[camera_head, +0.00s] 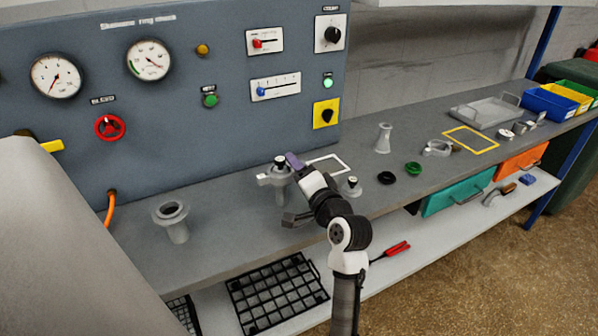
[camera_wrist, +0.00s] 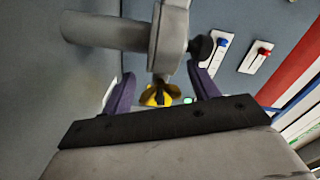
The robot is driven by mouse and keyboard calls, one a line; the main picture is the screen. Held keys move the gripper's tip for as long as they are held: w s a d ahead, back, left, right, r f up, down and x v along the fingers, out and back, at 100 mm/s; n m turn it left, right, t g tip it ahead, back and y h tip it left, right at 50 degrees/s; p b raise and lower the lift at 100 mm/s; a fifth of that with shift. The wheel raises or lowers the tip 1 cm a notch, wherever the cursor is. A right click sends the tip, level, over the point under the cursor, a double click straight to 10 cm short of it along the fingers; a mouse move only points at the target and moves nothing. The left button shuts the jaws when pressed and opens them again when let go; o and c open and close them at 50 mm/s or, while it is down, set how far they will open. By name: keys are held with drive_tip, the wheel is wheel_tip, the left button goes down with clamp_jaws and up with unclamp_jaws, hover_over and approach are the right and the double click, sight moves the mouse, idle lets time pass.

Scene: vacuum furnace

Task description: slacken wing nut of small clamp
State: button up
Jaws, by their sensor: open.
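The small clamp (camera_wrist: 172,38) is a grey ring fitted around a grey pipe joint. In the head view the joint with the clamp (camera_head: 268,179) stands upright on the bench in front of the panel. The brownish, brass-like wing nut (camera_wrist: 154,90) is below the clamp in the wrist view, between my two purple fingers. My gripper (camera_wrist: 161,76) is open, with one finger on each side of the nut and visible gaps. In the head view my gripper (camera_head: 298,164) is at the right of the clamp; the wing nut cannot be made out there.
A black knob (camera_wrist: 203,46) sits beside the clamp, near my right-hand finger. The blue-grey gauge panel (camera_head: 215,130) rises behind. A flanged fitting (camera_head: 174,232) stands at left, and a small fitting (camera_head: 351,187) and black ring (camera_head: 386,178) lie at right.

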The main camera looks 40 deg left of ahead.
drive_tip(key=b+v, duration=0.2)
drive_tip(key=v, duration=1.1)
drive_tip(key=shift+d+b, duration=0.3)
drive_tip(key=shift+b, duration=0.05)
drive_tip(key=shift+s, duration=0.15)
